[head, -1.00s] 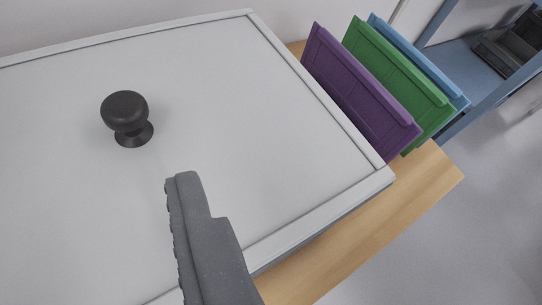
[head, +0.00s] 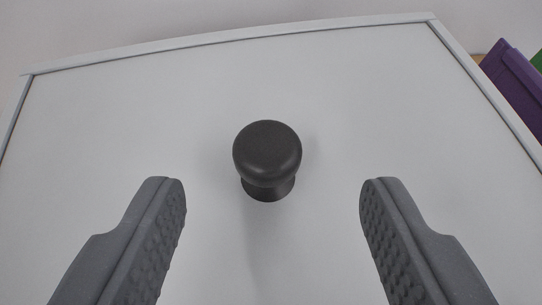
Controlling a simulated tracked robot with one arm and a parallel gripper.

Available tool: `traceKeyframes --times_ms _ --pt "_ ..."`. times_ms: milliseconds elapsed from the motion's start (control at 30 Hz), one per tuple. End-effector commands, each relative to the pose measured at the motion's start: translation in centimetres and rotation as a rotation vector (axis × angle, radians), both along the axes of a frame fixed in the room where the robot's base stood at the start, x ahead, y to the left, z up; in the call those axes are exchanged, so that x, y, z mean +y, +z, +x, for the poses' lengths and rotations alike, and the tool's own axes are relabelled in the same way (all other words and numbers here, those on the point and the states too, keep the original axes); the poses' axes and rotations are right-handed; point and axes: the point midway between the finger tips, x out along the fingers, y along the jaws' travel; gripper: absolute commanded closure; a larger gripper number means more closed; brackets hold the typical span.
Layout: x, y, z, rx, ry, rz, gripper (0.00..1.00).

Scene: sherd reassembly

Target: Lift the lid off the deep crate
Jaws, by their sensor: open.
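The lid (head: 330,85) is a flat, pale grey panel with a raised rim, and it fills most of the head view. A dark, round knob (head: 267,150) on a short flared foot stands near the middle of the lid. My gripper (head: 271,185) is open, with one grey ridged finger at the lower left and the other at the lower right. The knob shows between and slightly beyond the fingertips, touching neither. The crate under the lid is hidden.
A purple panel (head: 515,85) stands upright beyond the lid's right edge, with a sliver of a green panel (head: 538,61) behind it. A pale wall (head: 200,20) lies behind the lid's far edge. The lid's surface around the knob is clear.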

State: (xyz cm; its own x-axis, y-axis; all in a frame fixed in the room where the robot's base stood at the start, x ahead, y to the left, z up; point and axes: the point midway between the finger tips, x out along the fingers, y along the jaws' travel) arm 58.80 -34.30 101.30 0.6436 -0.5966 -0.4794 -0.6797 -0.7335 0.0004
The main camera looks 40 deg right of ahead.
Motion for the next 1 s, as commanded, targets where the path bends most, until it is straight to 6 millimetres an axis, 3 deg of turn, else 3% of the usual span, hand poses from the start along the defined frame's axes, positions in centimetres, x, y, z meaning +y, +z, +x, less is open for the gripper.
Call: traceKeyframes --times_ms 333,500,767,967,1000 --pt "-1.5 -2.4 1.9 0.002 0.0 0.003 0.44" --pt "-2.5 -2.8 3.0 -0.001 0.0 0.001 0.44" --pt "-2.6 -3.0 3.1 0.0 0.001 0.0 0.44" --pt "-2.6 -3.0 3.1 0.0 0.001 0.0 0.97" --pt "-2.6 -3.0 3.1 0.0 0.001 0.0 1.0"
